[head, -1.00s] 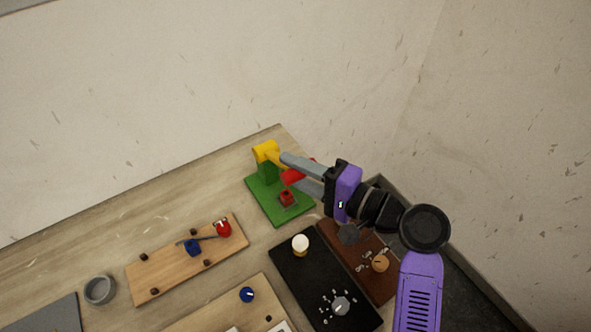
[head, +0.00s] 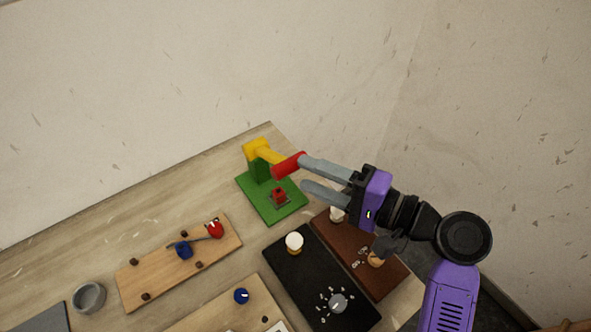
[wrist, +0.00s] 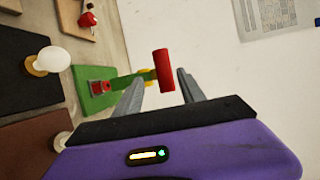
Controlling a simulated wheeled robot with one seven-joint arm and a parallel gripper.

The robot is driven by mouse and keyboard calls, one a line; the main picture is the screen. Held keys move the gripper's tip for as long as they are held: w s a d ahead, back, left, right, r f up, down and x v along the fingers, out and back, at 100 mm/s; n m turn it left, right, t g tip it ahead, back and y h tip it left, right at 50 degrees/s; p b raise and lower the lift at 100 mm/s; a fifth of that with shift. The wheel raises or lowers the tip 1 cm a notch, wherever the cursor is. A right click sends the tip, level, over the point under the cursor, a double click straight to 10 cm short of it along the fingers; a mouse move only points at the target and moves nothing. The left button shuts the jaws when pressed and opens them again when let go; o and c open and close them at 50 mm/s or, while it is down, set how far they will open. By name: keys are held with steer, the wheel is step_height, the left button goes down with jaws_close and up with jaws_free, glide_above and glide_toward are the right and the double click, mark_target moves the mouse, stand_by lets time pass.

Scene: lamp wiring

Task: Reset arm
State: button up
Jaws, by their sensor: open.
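My gripper (head: 306,176) is open and empty, held above the table at the right of the green board (head: 268,206). The board carries a green post with a yellow arm (head: 262,152) that ends in a red cylinder (head: 289,165). In the head view the upper finger's tip overlaps the red cylinder. In the wrist view the red cylinder (wrist: 163,70) shows beyond the fingers, within the gap between them, and I cannot tell whether either finger touches it. A small red block (head: 279,195) sits on the green board.
A black board (head: 315,270) with a white bulb (head: 294,241) and a brown board (head: 340,238) lie below my arm. A wooden board (head: 155,279) with a red part, a grey cup (head: 89,297) and a wall behind are left. Bare table lies at the back left.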

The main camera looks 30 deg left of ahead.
steer(key=shift+d+r, duration=0.1)
steer(key=shift+d, duration=0.6)
steer(key=shift+w, duration=0.1)
steer(key=w+d+m+t+h, duration=0.2)
steer(key=w+d+t, duration=0.2)
steer(key=w+t, duration=0.4)
steer(key=s+d+f+m+t+h, duration=0.1)
steer(key=s+d+f+t+h, duration=0.2)
steer(key=d, duration=0.5)
steer(key=s+d+f+m+t+h, duration=0.1)
steer(key=d+f+t+h, duration=0.3)
steer(key=d, duration=0.3)
steer(key=s+d+n+t+h, duration=0.25)
steer(key=s+d+h, duration=0.35)
steer(key=s+d, duration=0.65)
steer(key=s+d+n+g+h, duration=0.1)
steer(key=s+d+n+g, duration=0.1)
steer(key=s, duration=1.7)
steer(key=shift+s+d+g+h, duration=0.15)
steer(key=shift+d+g+h, duration=0.25)
steer(key=shift+d, duration=0.2)
